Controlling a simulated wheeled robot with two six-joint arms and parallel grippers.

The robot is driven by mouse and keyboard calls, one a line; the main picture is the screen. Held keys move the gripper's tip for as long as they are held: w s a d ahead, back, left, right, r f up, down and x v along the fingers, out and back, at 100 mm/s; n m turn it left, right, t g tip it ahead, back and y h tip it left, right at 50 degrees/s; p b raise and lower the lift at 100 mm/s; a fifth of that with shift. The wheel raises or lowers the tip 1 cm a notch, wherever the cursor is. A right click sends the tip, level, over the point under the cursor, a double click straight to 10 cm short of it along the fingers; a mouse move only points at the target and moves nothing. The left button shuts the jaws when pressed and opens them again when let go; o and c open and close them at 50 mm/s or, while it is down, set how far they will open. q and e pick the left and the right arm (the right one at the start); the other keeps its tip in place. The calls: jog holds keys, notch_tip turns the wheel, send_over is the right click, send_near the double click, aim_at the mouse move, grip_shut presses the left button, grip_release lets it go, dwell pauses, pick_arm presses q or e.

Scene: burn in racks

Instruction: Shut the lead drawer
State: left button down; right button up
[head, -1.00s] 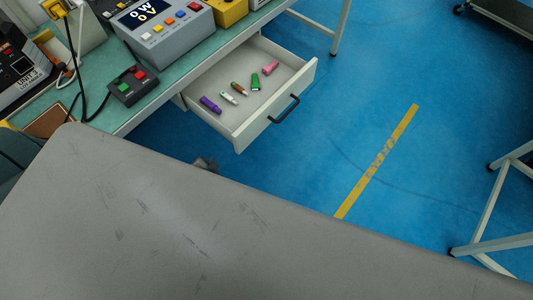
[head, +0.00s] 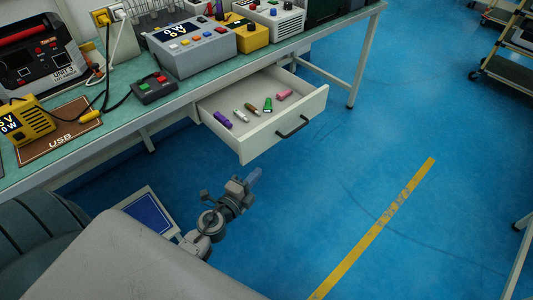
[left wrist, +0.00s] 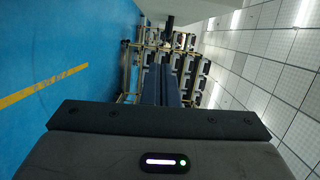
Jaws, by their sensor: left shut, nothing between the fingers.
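The lead drawer (head: 246,147) is a white drawer under the green-topped bench, pulled well out in the head view. Its dark bar handle (head: 293,127) is on the front panel. Inside lie several small coloured items: purple, white, brown, green and pink. My left gripper (head: 254,177) is below and in front of the drawer in the head view, apart from it, shut and empty. In the left wrist view, the dark gripper body (left wrist: 160,120) fills the lower part, and the drawer does not show. My right gripper is not in view.
The bench (head: 96,140) carries a grey meter (head: 195,50), a yellow unit (head: 248,36), a small button box (head: 154,89) and cables. A bench leg (head: 366,62) stands right of the drawer. Blue floor with a yellow line (head: 375,225) is clear in front.

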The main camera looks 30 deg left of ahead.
aim_at(265, 144)
pick_arm(q)
jog(key=shift+m, duration=0.4)
jog(key=shift+w+a+r+p, duration=0.1)
jog(key=shift+w+a+r, duration=0.2)
jog(key=shift+w, duration=1.6)
jog(key=shift+w+a+r+p, duration=0.2)
jog(key=shift+w+a, duration=0.25)
jog(key=shift+w, duration=1.4)
jog(key=shift+w+a+r+p, duration=0.1)
jog(key=shift+w+a+r, duration=0.25)
jog(key=shift+w, duration=1.55)
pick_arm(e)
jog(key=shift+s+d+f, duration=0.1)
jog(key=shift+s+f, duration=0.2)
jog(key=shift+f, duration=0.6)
pick_arm(q)
jog(key=shift+w+a, duration=0.1)
